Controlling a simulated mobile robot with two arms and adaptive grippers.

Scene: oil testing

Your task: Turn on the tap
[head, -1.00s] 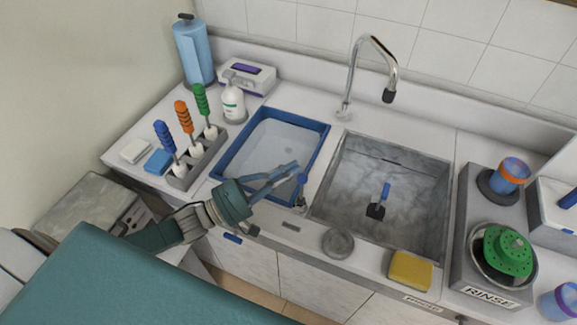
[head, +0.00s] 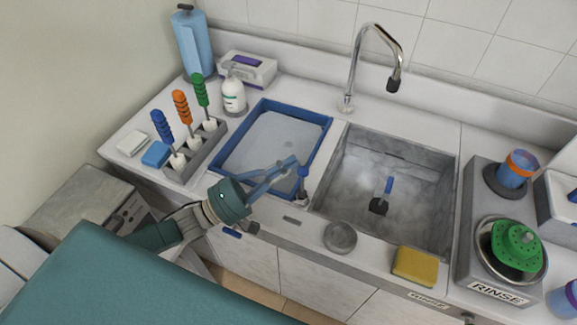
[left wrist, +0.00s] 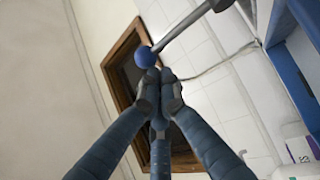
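The chrome gooseneck tap (head: 354,65) stands behind the grey sink (head: 447,185), its dark nozzle over the basin. A small blue-topped lever (head: 303,178) stands on the counter between the blue tray and the sink. A blue ball on a metal rod (left wrist: 145,57) shows in the left wrist view, just beyond my fingertips and touching or nearly touching one. My left gripper (head: 294,163) has its fingers drawn together beside the lever, with nothing visible between them. The sink floor looks pale and hazy; no clear water stream shows. My right gripper is out of view.
A blue tray (head: 229,149) lies left of the sink. A brush (head: 380,203) lies in the sink. A round dish (head: 340,237) and yellow sponge (head: 414,266) are at the front edge. A rack of coloured-handled tools (head: 207,150) stands left. The rinse station (head: 467,215) is right.

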